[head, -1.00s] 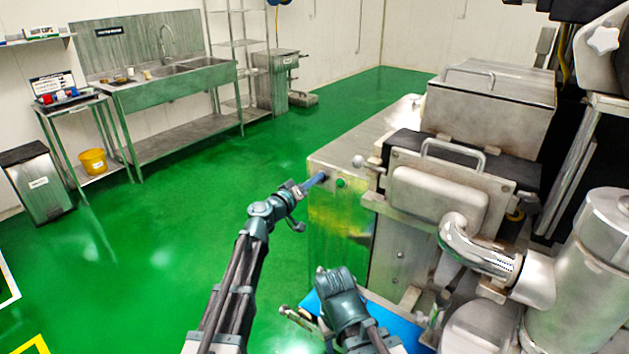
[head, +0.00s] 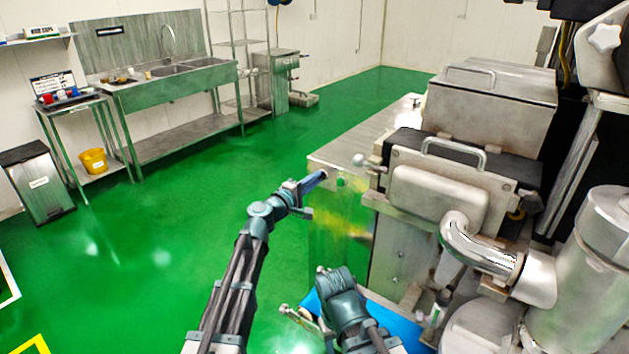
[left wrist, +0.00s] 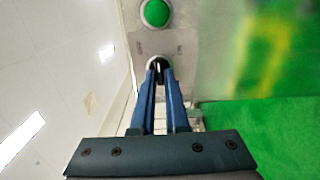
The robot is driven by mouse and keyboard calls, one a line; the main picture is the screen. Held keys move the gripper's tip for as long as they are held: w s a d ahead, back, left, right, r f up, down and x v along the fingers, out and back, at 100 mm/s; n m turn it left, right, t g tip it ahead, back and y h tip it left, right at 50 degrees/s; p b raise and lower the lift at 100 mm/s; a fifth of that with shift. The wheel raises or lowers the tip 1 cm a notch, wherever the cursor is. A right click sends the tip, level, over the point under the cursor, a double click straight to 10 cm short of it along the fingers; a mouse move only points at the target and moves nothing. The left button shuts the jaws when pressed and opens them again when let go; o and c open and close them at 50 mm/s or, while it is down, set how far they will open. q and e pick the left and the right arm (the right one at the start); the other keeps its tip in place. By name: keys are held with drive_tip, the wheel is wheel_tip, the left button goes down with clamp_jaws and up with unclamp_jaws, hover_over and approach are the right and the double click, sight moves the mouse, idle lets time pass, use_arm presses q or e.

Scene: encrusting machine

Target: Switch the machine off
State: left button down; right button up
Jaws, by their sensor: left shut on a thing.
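The machine is a large metal unit on the right of the head view, with a control panel on the near end of its cabinet (head: 340,215). A green button (head: 341,182) sits on this panel and shows at the top of the left wrist view (left wrist: 155,13). Below it in that view is a small dark knob (left wrist: 157,62) with a pale surround. My left gripper (head: 318,178) is at the panel, its blue fingertips (left wrist: 160,70) closed on the knob and partly hiding it.
A metal housing with a handle (head: 440,190) and a curved pipe (head: 480,245) stand right of the panel. A blue surface (head: 395,325) lies by my right arm. Green floor is open to the left, before a sink bench (head: 180,85) and yellow bucket (head: 94,161).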

use_arm(q)
drive_tip(key=shift+f+n, duration=0.2)
drive_tip(key=shift+n, duration=3.5)
drive_tip(key=c, duration=0.9)
unclamp_jaws()
drive_tip(key=shift+s, duration=0.1)
drive_tip(key=v, duration=1.3)
drive_tip(key=shift+s+a, duration=0.25)
drive_tip(key=shift+s, duration=0.05)
